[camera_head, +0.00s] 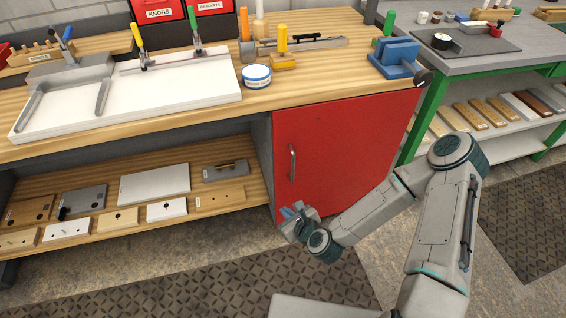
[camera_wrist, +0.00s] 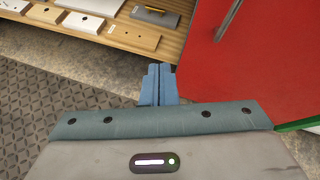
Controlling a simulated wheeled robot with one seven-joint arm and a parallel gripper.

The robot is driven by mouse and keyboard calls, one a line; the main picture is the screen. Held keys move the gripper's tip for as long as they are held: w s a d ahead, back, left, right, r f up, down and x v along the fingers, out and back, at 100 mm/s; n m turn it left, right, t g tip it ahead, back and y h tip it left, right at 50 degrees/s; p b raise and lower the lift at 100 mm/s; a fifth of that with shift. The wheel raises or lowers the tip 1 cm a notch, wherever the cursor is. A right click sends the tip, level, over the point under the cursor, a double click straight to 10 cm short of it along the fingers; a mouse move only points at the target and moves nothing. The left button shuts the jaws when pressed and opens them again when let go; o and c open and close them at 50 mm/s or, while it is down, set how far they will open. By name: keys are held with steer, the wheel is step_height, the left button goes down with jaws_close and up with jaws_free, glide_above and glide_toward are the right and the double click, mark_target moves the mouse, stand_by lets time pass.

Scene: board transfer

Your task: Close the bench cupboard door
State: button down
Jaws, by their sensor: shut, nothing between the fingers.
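The red bench cupboard door (camera_head: 345,150) is under the right part of the wooden bench, with a metal bar handle (camera_head: 292,163) near its left edge. It stands at or close to the cupboard front; I cannot tell whether a small gap remains. My gripper (camera_head: 290,212) is low, in front of the door's lower left corner, with its blue fingers together and empty. In the wrist view the fingers (camera_wrist: 158,70) point toward the door's lower left edge, and the red door (camera_wrist: 260,70) fills the upper right. Contact with the door cannot be told.
Left of the cupboard, an open lower shelf (camera_head: 225,193) holds several boards and plates. The bench top (camera_head: 330,80) carries a white board, tools and a blue vise (camera_head: 397,58). A green-legged table (camera_head: 425,115) stands at the right. The floor has dark mats (camera_head: 230,285).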

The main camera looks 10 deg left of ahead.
steer(key=w+d+r+m+t+b, duration=0.2)
steer(key=w+r+m+t+b, duration=0.15)
steer(key=r+t, duration=0.55)
steer(key=w+a, duration=0.2)
steer(key=w, duration=0.2)
steer(key=w+a+r+g, duration=0.1)
steer(key=w+a, duration=0.1)
steer(key=w, duration=0.2)
steer(key=w+a+r+m+g+p, duration=0.1)
steer(key=w+a, duration=0.1)
steer(key=w, duration=0.2)
steer(key=shift+w+a+y, duration=0.1)
steer(key=shift+a+y, duration=0.1)
steer(key=shift+y, duration=0.2)
